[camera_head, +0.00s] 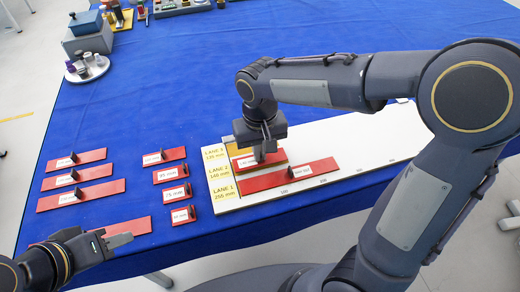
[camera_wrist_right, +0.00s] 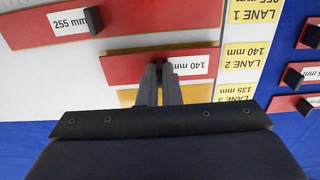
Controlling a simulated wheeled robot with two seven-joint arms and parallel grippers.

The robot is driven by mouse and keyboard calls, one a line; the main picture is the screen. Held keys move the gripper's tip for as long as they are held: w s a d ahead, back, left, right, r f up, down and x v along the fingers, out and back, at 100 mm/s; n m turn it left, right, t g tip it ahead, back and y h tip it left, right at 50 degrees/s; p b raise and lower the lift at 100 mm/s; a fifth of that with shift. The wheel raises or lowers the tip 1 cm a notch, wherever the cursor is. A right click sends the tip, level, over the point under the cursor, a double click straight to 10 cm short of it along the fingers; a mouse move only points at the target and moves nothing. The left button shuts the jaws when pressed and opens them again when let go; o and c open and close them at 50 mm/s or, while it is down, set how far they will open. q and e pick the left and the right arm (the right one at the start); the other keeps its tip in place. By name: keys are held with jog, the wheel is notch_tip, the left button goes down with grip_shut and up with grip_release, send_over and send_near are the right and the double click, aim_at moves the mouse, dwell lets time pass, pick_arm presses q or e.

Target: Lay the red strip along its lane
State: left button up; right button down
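The red strip labelled 140 mm (camera_head: 244,162) is on the white board (camera_head: 350,145) beside the yellow LANE 2 label (camera_head: 219,171); in the right wrist view the strip (camera_wrist_right: 125,68) lines up with that label (camera_wrist_right: 247,55). My right gripper (camera_wrist_right: 164,72) is shut on the strip's black upright tab, its fingers hiding most of it. I cannot tell whether the strip touches the board. A longer red strip labelled 255 mm (camera_head: 262,183) lies beside LANE 1. My left gripper (camera_head: 118,236) hovers by a red strip at the front left; its finger gap is unclear.
A gold band (camera_wrist_right: 196,93) shows in LANE 3. Several red strips with black tabs lie left of the board, including one (camera_head: 80,193). Grey boxes (camera_head: 88,35) and a round tray of small items (camera_head: 87,70) stand at the far left.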

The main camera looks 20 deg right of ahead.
jog(key=shift+f, duration=0.5)
dwell(1.2)
dwell(0.3)
jog(key=c, duration=1.1)
grip_release()
jog(key=shift+o, duration=0.2)
jog(key=shift+r+p, duration=2.45)
jog(key=shift+r, duration=0.6)
